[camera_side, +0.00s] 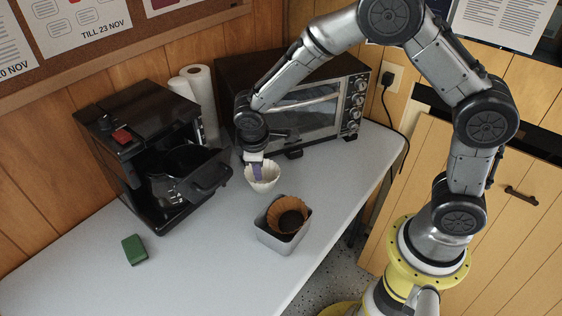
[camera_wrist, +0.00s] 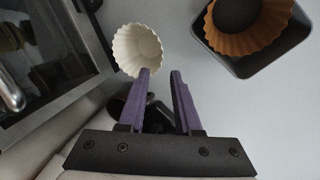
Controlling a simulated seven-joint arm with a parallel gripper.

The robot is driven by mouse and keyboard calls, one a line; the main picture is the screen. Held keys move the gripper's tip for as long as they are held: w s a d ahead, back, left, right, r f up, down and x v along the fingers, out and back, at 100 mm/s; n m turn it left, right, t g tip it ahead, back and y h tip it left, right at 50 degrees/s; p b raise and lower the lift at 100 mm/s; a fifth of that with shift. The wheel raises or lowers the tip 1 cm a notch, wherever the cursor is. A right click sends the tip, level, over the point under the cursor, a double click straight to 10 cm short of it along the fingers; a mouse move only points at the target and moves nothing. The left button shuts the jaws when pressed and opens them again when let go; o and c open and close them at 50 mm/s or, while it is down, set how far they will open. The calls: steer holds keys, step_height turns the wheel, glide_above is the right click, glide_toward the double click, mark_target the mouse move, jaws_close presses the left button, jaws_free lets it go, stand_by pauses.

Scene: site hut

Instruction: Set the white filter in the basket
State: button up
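The white fluted filter (camera_side: 265,184) is at mid-counter, open side up. It also shows in the wrist view (camera_wrist: 137,50), just beyond the left fingertip. My gripper (camera_side: 257,172) is right at the filter's rim. In the wrist view its purple fingers (camera_wrist: 161,72) are apart, with nothing seen between their tips. The left fingertip overlaps the filter's near edge; I cannot tell whether they touch. A black part with a handle (camera_side: 210,176), seemingly the basket, juts from the front of the black coffee maker (camera_side: 130,130); its inside is hard to make out.
A grey square bin (camera_side: 283,243) holding a brown filter (camera_wrist: 268,38) with dark grounds stands near the counter's front edge. A toaster oven (camera_side: 300,110) and paper rolls (camera_side: 200,95) stand behind. A green sponge (camera_side: 134,249) lies front left. The counter between is clear.

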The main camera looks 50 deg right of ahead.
steer(key=s+d+r+m+t+y, duration=0.1)
steer(key=s+d+r+m, duration=0.15)
steer(key=s+r, duration=0.45)
steer(key=s+d+r+m, duration=0.2)
steer(key=s+d+r, duration=0.15)
steer(key=r, duration=0.55)
steer(key=s+r+m+t+y, duration=0.2)
steer(key=s+r, duration=0.1)
steer(key=s, duration=1.1)
steer(key=shift+s+a+r, duration=0.15)
steer(key=shift+a+r, duration=0.05)
steer(key=shift+r, duration=0.05)
steer(key=shift+o, duration=0.5)
steer(key=shift+s+f+m, duration=0.1)
steer(key=shift+s+m, duration=0.25)
steer(key=shift+s, duration=0.05)
